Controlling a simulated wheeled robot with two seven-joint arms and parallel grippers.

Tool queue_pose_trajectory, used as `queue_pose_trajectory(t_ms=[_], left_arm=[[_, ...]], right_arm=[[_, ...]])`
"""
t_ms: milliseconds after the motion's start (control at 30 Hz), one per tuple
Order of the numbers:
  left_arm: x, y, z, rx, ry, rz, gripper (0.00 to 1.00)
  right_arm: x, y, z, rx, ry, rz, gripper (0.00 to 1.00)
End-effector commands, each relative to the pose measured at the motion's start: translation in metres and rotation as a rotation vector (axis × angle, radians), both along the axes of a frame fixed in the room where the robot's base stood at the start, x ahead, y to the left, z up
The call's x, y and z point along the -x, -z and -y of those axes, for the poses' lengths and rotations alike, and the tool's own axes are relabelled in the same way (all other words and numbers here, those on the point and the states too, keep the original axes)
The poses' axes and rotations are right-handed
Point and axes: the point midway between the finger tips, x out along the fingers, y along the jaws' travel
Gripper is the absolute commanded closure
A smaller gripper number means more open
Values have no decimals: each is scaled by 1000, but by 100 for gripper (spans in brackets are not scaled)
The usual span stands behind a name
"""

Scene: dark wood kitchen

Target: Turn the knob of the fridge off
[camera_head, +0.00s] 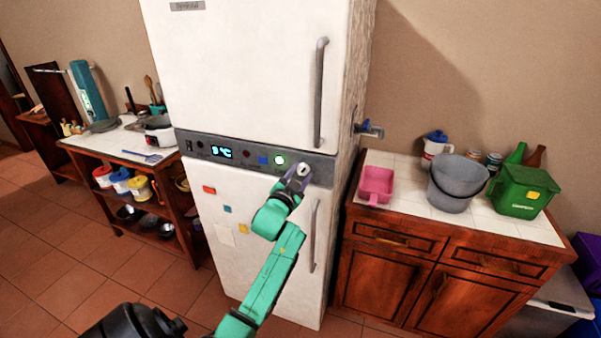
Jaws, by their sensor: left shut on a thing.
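A tall white fridge (250,70) stands in the middle, with a grey control panel (210,137) across its front between the two doors. The light knob (304,169) is at the right end of the panel. My left gripper (299,175) is at the knob and shut on it, covering part of it. The knob's exact angle is too small to tell. My right gripper is not in view.
Fridge handles (320,95) run along the right side of both doors. A counter (408,178) on the right carries a pink container (376,184), a grey bucket (456,183) and a green bin (521,190). A shelf table (103,137) stands left.

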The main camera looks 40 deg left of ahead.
Motion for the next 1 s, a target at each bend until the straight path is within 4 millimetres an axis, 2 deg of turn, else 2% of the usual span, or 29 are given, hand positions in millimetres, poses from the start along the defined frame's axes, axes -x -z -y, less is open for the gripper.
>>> queue_pose_trajectory(t_ms=[500, 1000], left_arm=[[0, 3, 0, 414, -2, 135, 100], [0, 5, 0, 552, -2, 181, 100]], right_arm=[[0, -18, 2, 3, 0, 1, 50], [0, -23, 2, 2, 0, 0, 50]])
